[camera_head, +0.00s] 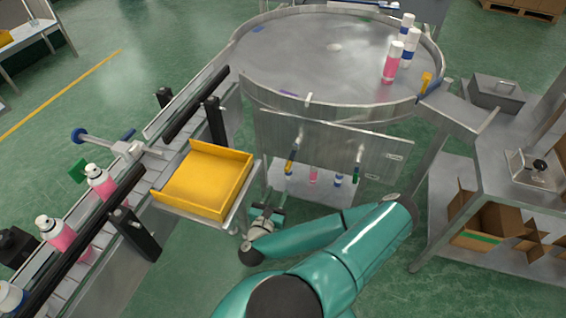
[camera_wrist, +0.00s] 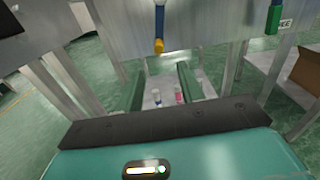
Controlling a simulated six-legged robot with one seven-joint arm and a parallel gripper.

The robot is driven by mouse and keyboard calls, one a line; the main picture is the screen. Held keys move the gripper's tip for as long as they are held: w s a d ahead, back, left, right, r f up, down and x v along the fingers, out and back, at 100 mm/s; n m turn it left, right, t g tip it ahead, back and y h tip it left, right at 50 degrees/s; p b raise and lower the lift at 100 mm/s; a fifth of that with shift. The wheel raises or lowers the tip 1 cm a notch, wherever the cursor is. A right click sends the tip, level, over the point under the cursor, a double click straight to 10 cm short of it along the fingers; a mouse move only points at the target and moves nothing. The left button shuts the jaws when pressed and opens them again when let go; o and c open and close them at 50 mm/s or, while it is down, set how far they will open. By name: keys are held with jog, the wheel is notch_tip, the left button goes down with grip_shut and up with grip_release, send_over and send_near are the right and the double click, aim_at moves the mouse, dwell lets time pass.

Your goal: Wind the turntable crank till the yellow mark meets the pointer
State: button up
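The round steel turntable (camera_head: 320,55) stands at the top of the head view. Its rim carries a small pale tab (camera_head: 308,98) at the front, possibly the pointer. Purple and blue marks show on the disc; I cannot make out a yellow mark on it. A crank with a yellow-and-blue handle (camera_head: 290,163) hangs on the front panel; it also shows in the wrist view (camera_wrist: 160,30). A green-handled crank (camera_head: 358,155) hangs to its right. My gripper (camera_head: 268,213) is below and left of both handles. In the wrist view my gripper (camera_wrist: 160,82) is open and empty.
Pink and white cans (camera_head: 393,63) stand on the turntable near a yellow-handled part (camera_head: 424,83). A yellow tray (camera_head: 203,180) and a conveyor (camera_head: 160,160) are at left. A steel bench (camera_head: 510,165) is at right. Small cans (camera_head: 313,176) show beneath the panel.

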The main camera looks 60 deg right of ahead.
aim_at(286, 171)
jog(key=d, duration=0.4)
jog(key=w+d, duration=0.1)
jog(key=d, duration=0.4)
jog(key=w+d, duration=0.1)
jog(key=d, duration=0.3)
jog(key=shift+w+d, duration=0.25)
jog(key=shift+d, duration=0.1)
grip_shut()
